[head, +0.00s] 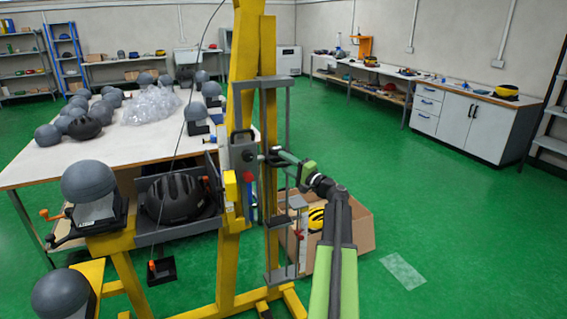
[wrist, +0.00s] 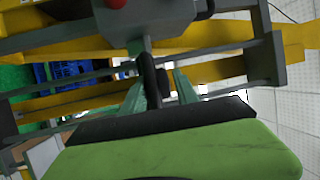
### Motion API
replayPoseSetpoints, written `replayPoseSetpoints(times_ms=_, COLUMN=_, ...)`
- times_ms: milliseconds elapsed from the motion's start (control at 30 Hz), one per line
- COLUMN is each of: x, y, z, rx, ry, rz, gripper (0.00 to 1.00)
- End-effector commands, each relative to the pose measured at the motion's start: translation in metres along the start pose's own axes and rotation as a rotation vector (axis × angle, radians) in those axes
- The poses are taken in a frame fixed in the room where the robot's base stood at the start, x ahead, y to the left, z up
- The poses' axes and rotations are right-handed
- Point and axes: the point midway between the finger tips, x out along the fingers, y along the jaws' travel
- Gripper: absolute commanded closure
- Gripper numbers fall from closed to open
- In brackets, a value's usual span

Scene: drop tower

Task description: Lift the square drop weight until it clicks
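The square drop weight (head: 244,158) is a dark grey block on the rails of the yellow drop tower (head: 243,60). It has a small handle at its top and a round boss on its face. In the wrist view the grey block (wrist: 150,24) is close ahead, with a black bar-like handle (wrist: 148,76) pointing toward me. My gripper (head: 268,156) is at the right side of the weight. In the wrist view its two green fingers (wrist: 158,86) stand apart on either side of the black handle, with a gap visible at the right finger. The fingertip contact is unclear.
A helmet sits on the grey tray (head: 205,228) left of the tower. A headform (head: 88,181) stands further left. A cardboard box (head: 352,226) with a yellow helmet stands behind my arm. A worktable (head: 40,173) is at the left.

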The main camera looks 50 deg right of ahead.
Motion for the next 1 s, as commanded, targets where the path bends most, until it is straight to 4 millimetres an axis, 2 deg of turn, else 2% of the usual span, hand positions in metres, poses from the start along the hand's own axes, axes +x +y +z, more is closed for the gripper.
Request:
replayPoseSetpoints(times_ms=167, x=-0.033, y=0.002, z=0.002, rx=-0.001, ry=0.003, rz=0.000, gripper=0.64)
replayPoseSetpoints(times_ms=400, x=-0.101, y=0.003, z=0.002, rx=-0.001, ry=0.004, rz=0.001, gripper=0.64)
replayPoseSetpoints(times_ms=600, x=-0.148, y=0.002, z=0.001, rx=-0.001, ry=0.003, rz=0.000, gripper=0.64)
replayPoseSetpoints(times_ms=800, x=-0.169, y=0.001, z=0.000, rx=0.000, ry=0.002, rz=0.000, gripper=0.64)
replayPoseSetpoints(times_ms=1000, x=-0.171, y=0.000, z=0.000, rx=0.000, ry=0.000, rz=0.000, gripper=0.64)
